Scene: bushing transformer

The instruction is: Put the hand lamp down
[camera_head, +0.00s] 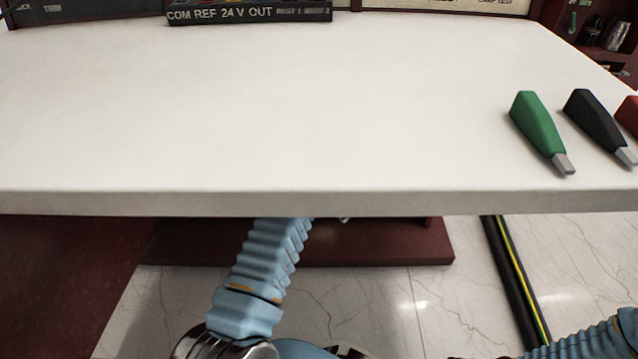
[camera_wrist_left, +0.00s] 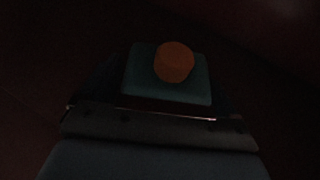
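My left arm (camera_head: 262,265) reaches under the front edge of the white tabletop in the head view, and the tabletop hides its gripper there. In the very dark left wrist view, a rounded orange thing (camera_wrist_left: 174,62) shows against a teal block at my left gripper (camera_wrist_left: 168,85). It may be part of the hand lamp, but I cannot tell. The fingers are too dark to make out. No lit lamp shows in either view. My right arm shows at the lower right of the head view, with its gripper out of frame.
The white tabletop (camera_head: 270,110) is mostly bare. A green-handled piece (camera_head: 537,122), a black one (camera_head: 594,115) and a red one (camera_head: 629,114) lie at its right. A labelled black strip (camera_head: 249,13) stands at the back. A dark red ledge (camera_head: 370,247) and a striped cable (camera_head: 517,280) are below.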

